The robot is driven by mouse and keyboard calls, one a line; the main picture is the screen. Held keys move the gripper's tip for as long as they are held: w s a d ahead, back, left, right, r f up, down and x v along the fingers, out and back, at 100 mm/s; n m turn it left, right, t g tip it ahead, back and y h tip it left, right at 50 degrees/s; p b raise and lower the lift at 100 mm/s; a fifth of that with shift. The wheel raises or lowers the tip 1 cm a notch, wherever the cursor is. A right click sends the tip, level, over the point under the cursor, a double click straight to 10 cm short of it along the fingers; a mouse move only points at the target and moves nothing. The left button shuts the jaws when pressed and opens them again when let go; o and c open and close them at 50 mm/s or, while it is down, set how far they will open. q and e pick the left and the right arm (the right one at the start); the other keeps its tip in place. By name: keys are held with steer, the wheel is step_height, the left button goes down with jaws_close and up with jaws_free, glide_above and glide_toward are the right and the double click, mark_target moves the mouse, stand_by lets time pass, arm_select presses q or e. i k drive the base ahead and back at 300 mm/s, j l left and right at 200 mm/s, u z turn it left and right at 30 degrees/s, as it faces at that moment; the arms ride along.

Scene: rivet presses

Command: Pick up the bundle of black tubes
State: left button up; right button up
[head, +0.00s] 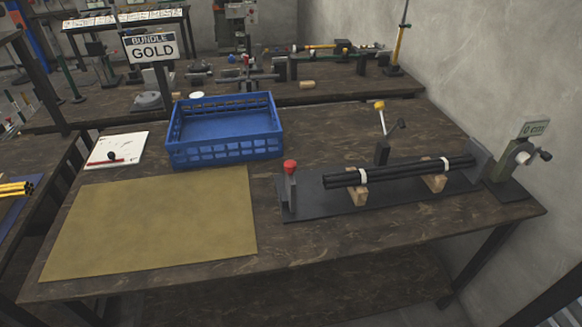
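The bundle of black tubes (400,176) lies level across two wooden blocks, the left block (358,193) and the right block (434,182). White bands wrap the bundle near each block. The blocks stand on a dark base plate (325,206) on the right half of the table. A post with a red knob (290,168) stands at the plate's left end. A grey upright plate (479,160) stands at the bundle's right end. Neither of my grippers is in view.
A blue crate (225,152) stands left of the fixture, behind a yellow mat (150,225). A yellow-knobbed lever (381,128) rises behind the bundle. A gauge device (520,160) stands at the right end. The table's front strip (330,250) is clear.

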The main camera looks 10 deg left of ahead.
mark_target(366, 176)
steer(key=z, duration=0.55)
steer(key=k+j+z, duration=0.1)
steer(key=j+z, duration=0.15)
steer(key=z, duration=0.15)
steer(key=k+j+z, duration=0.15)
steer(key=z, duration=0.25)
steer(key=k+j+z, duration=0.15)
steer(key=z, duration=0.25)
steer(key=j, duration=0.1)
